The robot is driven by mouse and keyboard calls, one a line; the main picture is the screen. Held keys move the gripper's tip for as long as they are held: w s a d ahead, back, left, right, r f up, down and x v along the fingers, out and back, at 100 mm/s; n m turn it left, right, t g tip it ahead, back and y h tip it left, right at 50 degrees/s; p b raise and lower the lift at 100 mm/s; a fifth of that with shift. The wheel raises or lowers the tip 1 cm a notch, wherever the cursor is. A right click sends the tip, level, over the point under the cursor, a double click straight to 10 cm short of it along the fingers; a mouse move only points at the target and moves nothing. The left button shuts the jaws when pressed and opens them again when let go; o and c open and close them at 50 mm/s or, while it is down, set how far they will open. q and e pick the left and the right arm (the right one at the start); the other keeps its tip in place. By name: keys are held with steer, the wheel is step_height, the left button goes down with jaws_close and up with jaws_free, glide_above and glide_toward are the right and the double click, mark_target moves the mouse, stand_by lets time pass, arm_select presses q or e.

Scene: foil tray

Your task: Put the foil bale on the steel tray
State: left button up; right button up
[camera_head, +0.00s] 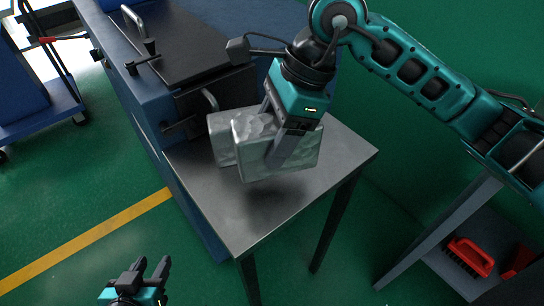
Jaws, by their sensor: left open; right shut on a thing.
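The foil bale (254,150) is a crumpled silver block. My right gripper (284,148) comes down from above and is shut on it, with one finger across its near face. The bale is over the steel tray (240,215), a flat grey metal top at the front of the blue machine. I cannot tell whether its underside touches the tray. Another silver block-like part (219,140) shows just behind the bale on the left, mostly hidden by it. My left gripper (151,268) is open and empty, low over the floor at the bottom left, well away from the tray.
The blue machine (165,105) with a dark lid and handles stands behind the tray. A red brush (469,257) lies on a grey shelf at the lower right. A blue cart (45,110) stands at the far left. The tray's near part is bare.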

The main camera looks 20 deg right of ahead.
step_height(320, 180, down, 5)
steer(key=shift+r+b, duration=0.15)
steer(key=shift+b, duration=0.2)
steer(key=shift+f, duration=0.2)
steer(key=o, duration=1)
